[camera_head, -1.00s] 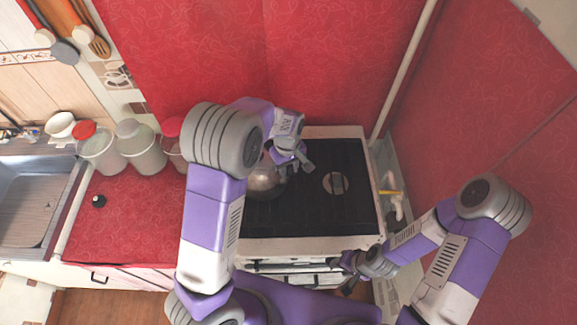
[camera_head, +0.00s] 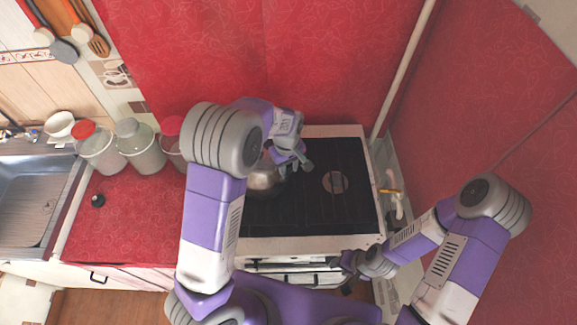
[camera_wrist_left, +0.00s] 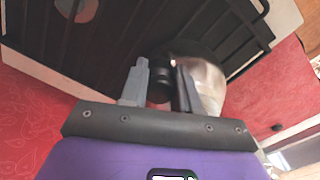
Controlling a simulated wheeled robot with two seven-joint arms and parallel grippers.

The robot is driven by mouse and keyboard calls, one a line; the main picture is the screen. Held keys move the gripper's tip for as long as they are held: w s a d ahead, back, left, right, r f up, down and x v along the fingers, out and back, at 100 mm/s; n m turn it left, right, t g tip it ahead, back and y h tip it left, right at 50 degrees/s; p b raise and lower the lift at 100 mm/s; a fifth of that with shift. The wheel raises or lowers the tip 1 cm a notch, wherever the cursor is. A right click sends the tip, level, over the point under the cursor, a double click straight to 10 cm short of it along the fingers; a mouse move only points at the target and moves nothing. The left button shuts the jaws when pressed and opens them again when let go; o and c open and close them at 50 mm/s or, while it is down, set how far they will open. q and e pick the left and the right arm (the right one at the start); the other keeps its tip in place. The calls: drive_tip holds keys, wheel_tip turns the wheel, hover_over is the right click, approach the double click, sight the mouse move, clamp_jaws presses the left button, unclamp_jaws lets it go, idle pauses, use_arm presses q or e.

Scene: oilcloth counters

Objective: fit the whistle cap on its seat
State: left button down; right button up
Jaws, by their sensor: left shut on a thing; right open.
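The metal kettle (camera_head: 264,179) stands on the left part of the stove, partly hidden by my left arm. It also shows in the left wrist view (camera_wrist_left: 209,82), just right of the fingers. My left gripper (camera_head: 301,163) is over the stove beside the kettle. In the left wrist view its fingers (camera_wrist_left: 160,75) are shut on a dark cylindrical piece, which looks like the whistle cap (camera_wrist_left: 159,88). The seat is not clearly visible, and I cannot tell whether the cap touches the kettle. My right gripper (camera_head: 342,273) is open and empty in front of the stove.
The black stove top (camera_head: 310,210) has a bare round burner (camera_head: 335,182) at right. Several jars (camera_head: 140,148) stand on the red counter (camera_head: 135,225) at left, with a small black round object (camera_head: 98,200) in front. A red wall rises behind.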

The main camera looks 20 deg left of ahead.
use_arm(q)
drive_tip(key=shift+s+a+f+b, duration=0.2)
drive_tip(key=shift+s+f+b, duration=0.1)
drive_tip(key=shift+f, duration=0.3)
drive_tip(key=shift+s+a+f+b, duration=0.15)
drive_tip(key=shift+s+f+b, duration=0.15)
drive_tip(key=shift+f, duration=0.3)
drive_tip(key=c, duration=1.2)
unclamp_jaws()
drive_tip(key=o, duration=0.5)
drive_tip(key=shift+w+a+f, duration=0.1)
drive_tip(key=shift+w+a, duration=0.05)
drive_tip(key=shift+w, duration=0.2)
drive_tip(key=shift+c, duration=0.2)
drive_tip(key=shift+o, duration=0.9)
drive_tip(key=shift+s+r, duration=0.1)
drive_tip(key=shift+r, duration=0.15)
drive_tip(key=o, duration=0.3)
drive_tip(key=shift+d, duration=0.2)
drive_tip(key=shift+r+p, duration=3.3)
drive_tip(key=shift+r, duration=0.8)
